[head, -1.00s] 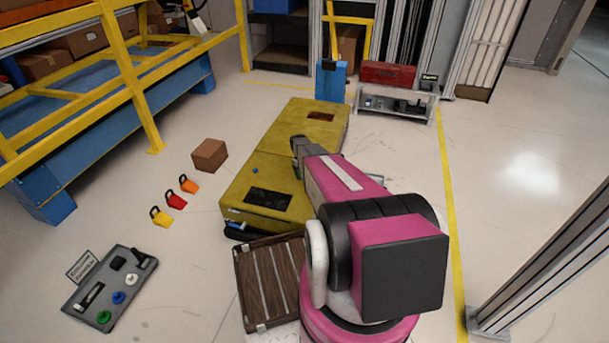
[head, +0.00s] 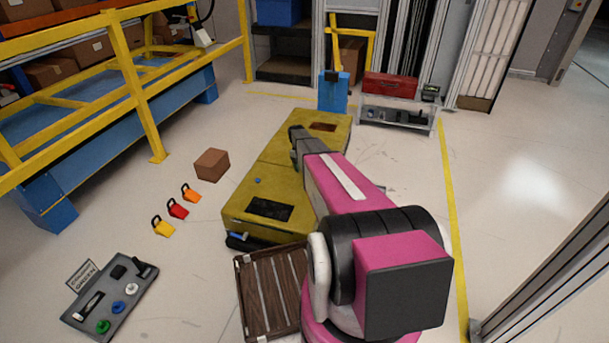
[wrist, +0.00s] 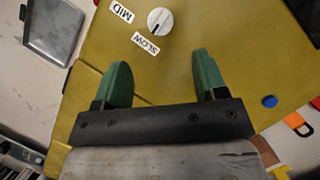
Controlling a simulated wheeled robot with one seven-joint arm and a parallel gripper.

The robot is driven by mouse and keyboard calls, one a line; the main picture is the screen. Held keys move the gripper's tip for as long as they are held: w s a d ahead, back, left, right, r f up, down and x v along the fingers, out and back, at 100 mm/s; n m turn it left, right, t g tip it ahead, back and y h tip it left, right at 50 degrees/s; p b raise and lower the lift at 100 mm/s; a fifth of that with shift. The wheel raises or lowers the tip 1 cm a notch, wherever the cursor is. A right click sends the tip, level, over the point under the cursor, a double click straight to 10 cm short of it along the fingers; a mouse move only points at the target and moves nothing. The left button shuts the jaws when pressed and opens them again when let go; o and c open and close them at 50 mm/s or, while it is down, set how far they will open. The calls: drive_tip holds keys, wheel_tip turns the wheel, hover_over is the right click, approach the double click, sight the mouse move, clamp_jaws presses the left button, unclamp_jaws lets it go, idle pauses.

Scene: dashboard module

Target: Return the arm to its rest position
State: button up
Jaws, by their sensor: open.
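My pink arm (head: 350,190) reaches forward over a yellow box-like module (head: 248,190) on the floor. In the wrist view my gripper (wrist: 159,75) shows two green fingers set wide apart, with nothing between them. Below the fingers lies the yellow surface (wrist: 190,30) with a white knob (wrist: 160,20) and labels reading MID and SLOW. The knob is just beyond the fingertips and apart from them. In the head view the fingers are hard to make out; the dark wrist (head: 303,143) hides part of the module.
A dashboard panel (head: 110,295) with coloured buttons lies at lower left. Yellow, red and orange padlocks (head: 178,208) and a brown box (head: 212,164) stand left of the module. A brown slatted crate (head: 270,290) is near my base. A red toolbox (head: 390,86) stands behind. Floor at right is clear.

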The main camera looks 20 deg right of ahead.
drive_tip(key=shift+w+r, duration=0.15)
drive_tip(key=shift+r, duration=0.25)
drive_tip(key=s+a+r+t, duration=0.1)
drive_tip(key=s+a+r, duration=0.4)
drive_tip(key=s, duration=0.6)
drive_tip(key=s+a+r+m+t, duration=0.1)
drive_tip(key=s+a+r+t, duration=0.1)
drive_tip(key=s+a+r, duration=0.2)
drive_tip(key=s+a+r+m+t+y, duration=0.1)
drive_tip(key=s+a+r, duration=0.4)
drive_tip(key=s, duration=1.3)
wheel_tip(320, 180, up, 4)
drive_tip(key=shift+s+a+r, duration=0.1)
drive_tip(key=shift+s+a, duration=0.05)
drive_tip(key=shift+a, duration=0.15)
